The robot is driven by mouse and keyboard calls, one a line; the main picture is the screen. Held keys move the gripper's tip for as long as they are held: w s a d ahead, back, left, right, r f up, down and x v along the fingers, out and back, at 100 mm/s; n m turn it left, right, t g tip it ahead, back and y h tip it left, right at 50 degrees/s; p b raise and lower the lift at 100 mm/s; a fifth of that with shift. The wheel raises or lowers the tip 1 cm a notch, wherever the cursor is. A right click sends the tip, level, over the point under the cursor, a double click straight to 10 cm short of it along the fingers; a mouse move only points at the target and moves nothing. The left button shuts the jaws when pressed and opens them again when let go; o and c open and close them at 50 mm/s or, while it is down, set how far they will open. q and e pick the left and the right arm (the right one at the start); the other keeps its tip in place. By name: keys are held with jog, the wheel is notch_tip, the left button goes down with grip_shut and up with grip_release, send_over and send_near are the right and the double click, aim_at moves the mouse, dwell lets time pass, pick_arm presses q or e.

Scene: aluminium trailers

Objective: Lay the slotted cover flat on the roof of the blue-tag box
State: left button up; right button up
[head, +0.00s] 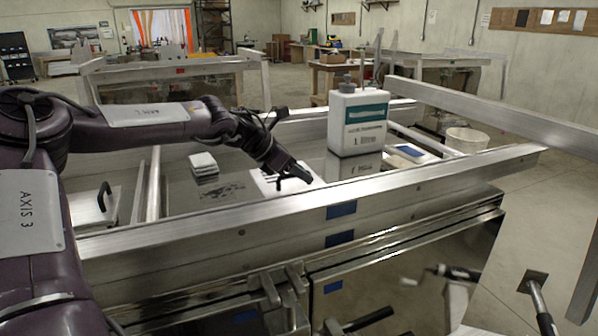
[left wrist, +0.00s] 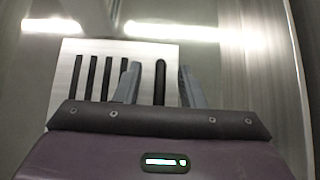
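The slotted cover (head: 266,184), a pale plate, lies on the shiny metal roof (head: 228,203) of the box with blue tags (head: 341,210), partly hidden under my left gripper (head: 297,176). The left wrist view shows the cover (left wrist: 61,82) with several parallel dark slots and a thicker, rounded dark bar (left wrist: 160,84). My left gripper's fingers (left wrist: 158,75) are apart, one on each side of that bar. I cannot tell whether they touch the cover or whether it is fully flat. My right gripper is not in view.
A white and teal canister (head: 357,120) stands right of my left gripper. A small white stack (head: 203,164) sits to its left. A pale panel with a black handle (head: 93,208) lies further left. A raised metal rail (head: 300,207) runs along the near edge.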

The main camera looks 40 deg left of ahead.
pick_arm(q)
jog(key=shift+b+v, duration=0.7)
jog(key=shift+v, duration=3.2)
